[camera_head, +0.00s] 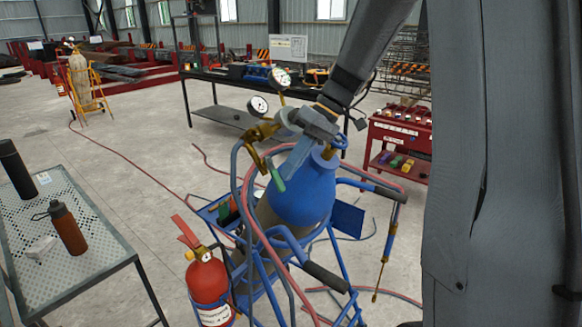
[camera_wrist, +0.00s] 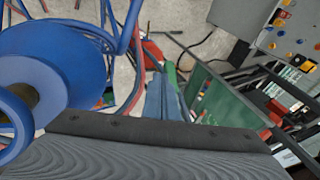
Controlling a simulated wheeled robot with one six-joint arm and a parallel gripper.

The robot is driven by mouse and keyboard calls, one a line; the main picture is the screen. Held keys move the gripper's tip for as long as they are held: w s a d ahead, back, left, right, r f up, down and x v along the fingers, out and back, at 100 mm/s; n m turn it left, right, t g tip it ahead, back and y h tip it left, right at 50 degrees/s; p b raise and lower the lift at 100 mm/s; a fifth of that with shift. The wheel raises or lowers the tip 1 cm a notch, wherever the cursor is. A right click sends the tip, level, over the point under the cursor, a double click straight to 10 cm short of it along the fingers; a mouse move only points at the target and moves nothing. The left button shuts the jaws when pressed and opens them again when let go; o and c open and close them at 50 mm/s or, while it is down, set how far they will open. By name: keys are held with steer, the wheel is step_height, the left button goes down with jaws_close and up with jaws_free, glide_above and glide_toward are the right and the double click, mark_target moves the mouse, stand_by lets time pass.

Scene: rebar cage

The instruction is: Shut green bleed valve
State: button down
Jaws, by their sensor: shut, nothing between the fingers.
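The green bleed valve handle (camera_head: 275,178) hangs below the brass regulator (camera_head: 262,132), at the left of the blue gas cylinder (camera_head: 303,192) in the head view. My gripper (camera_head: 288,174) reaches down between the handle and the cylinder, with its blue-grey fingers together and empty. The fingertips appear close to the handle's right side; I cannot tell whether they touch it. In the wrist view my gripper (camera_wrist: 164,80) points away from the camera, and a small green part shows by its tips. The blue cylinder (camera_wrist: 35,75) is at the left there.
Two gauges (camera_head: 258,106) stand above the regulator. Red and blue hoses (camera_head: 246,205) loop around the blue cart. A fire extinguisher (camera_head: 207,286) is at its lower left. A perforated table (camera_head: 95,235) stands left, a workbench (camera_head: 220,82) behind. Open floor lies between them.

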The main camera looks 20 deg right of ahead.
mark_target(274, 178)
steer(key=m+y, duration=0.1)
steer(key=s+m+y, duration=0.1)
steer(key=a+m, duration=0.1)
steer(key=shift+s+f+y+b, duration=0.15)
steer(key=shift+f+y+b, duration=0.2)
steer(key=shift+f+y, duration=0.05)
steer(key=m, duration=0.1)
steer(key=a+m+t+y, duration=0.1)
steer(key=m, duration=0.1)
steer(key=s+m+y+b, duration=0.1)
steer(key=shift+s+a+t, duration=0.1)
steer(key=shift+a+t, duration=0.15)
steer(key=shift+t, duration=0.15)
steer(key=m, duration=0.1)
steer(key=a+m+t+y, duration=0.1)
steer(key=m+t+y+b, duration=0.1)
steer(key=m, duration=0.1)
steer(key=shift+s+a+r, duration=0.15)
steer(key=shift+s+a, duration=0.05)
steer(key=shift+s, duration=0.1)
steer(key=m, duration=0.1)
steer(key=m+t, duration=0.1)
steer(key=a+m+t, duration=0.1)
steer(key=shift+s+r+y+b, duration=0.1)
steer(key=shift+r+y+b, duration=0.15)
steer(key=shift+y+b, duration=0.05)
steer(key=shift+a+r, duration=0.1)
steer(key=shift+a, duration=0.1)
steer(key=shift+a+r, duration=0.1)
